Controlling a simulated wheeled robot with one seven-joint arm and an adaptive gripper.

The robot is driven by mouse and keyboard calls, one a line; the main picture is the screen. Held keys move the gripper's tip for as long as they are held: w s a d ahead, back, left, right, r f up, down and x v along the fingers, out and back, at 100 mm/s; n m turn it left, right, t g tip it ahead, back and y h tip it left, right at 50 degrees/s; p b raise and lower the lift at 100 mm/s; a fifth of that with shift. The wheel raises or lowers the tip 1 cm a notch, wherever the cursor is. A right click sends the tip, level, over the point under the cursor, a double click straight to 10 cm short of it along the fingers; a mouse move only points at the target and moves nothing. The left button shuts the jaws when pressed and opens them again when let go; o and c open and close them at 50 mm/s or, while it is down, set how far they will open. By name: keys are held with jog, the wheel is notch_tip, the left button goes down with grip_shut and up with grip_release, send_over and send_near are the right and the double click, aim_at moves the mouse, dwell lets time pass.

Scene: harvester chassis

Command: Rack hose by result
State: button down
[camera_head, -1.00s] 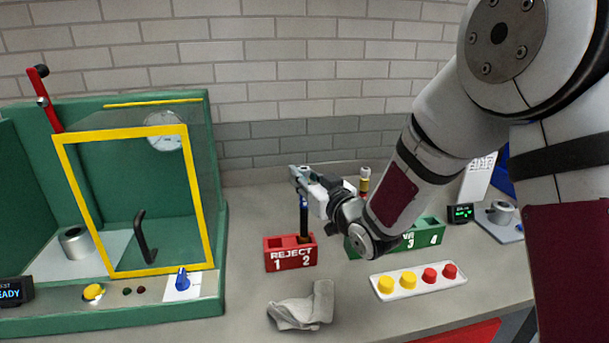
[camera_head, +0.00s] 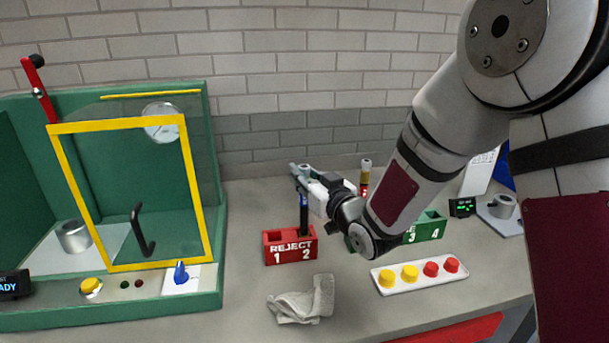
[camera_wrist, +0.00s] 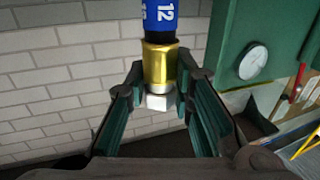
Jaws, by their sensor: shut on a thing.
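My gripper (camera_head: 303,178) is shut on a dark hose (camera_head: 304,222) and holds it upright. In the wrist view, my gripper (camera_wrist: 165,100) grips near the hose's brass collar (camera_wrist: 160,63) and silver hex nut; a blue band above reads 12. The hose's lower end is at slot 2 of the red REJECT rack (camera_head: 279,257); I cannot tell how deep it sits. Slot 1 looks empty. A green rack (camera_head: 431,228) with slots 3 and 4 showing is partly hidden behind my arm. Another hose end (camera_head: 365,175) with a gold-coloured collar stands behind my arm.
A green test bench (camera_head: 212,190) with a yellow-framed guard (camera_head: 130,267), red lever and dial stands left. A grey cloth (camera_head: 303,302) lies in front of the red rack. A white tray (camera_head: 396,290) of yellow and red caps lies right. A small display (camera_head: 462,207) stands behind.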

jog(key=c, duration=1.3)
grip_release()
jog(key=v, duration=1.2)
